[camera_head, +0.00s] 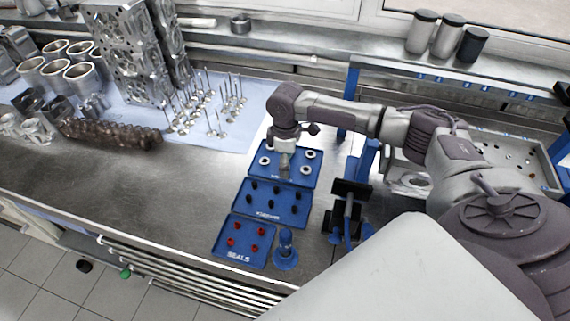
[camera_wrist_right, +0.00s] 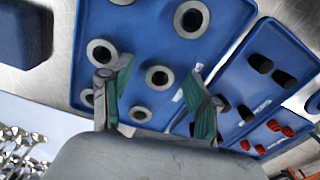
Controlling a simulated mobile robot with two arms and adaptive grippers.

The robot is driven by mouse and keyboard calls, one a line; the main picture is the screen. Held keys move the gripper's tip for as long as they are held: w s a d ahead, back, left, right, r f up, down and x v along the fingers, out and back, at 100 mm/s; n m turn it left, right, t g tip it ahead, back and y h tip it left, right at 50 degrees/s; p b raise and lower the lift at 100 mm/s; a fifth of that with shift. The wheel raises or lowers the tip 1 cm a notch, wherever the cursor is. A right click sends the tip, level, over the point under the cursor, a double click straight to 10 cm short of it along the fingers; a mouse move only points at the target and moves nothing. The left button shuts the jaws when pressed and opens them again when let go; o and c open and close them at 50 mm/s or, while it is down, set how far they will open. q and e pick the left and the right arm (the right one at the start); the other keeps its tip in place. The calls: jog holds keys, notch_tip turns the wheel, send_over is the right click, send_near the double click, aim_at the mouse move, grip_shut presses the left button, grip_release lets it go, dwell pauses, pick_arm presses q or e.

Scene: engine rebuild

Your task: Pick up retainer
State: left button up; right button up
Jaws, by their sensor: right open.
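The likely retainers are grey rings with dark centre holes, lying in the rear blue tray (camera_head: 312,183). In the head view, one ring (camera_head: 305,170) lies right of my right gripper (camera_head: 285,168) and another (camera_head: 265,161) lies left of it. My right gripper points down over this tray, its open fingers also showing in the right wrist view (camera_wrist_right: 158,70). There, one ring (camera_wrist_right: 159,77) appears between the fingers, with nothing held. Another ring (camera_wrist_right: 191,19) lies farther away in the tray. The left finger partly hides a ring. My left gripper is out of view.
A blue tray with black parts (camera_head: 270,220) and a SEALS tray with red parts (camera_head: 224,252) lie in front. A blue stand (camera_head: 286,250) is beside the SEALS tray. Upright valves (camera_head: 212,110) stand behind left. The bench's left front is clear.

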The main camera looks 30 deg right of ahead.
jog(key=c, duration=1)
jog(key=shift+o, duration=0.2)
jog(key=shift+r, duration=0.1)
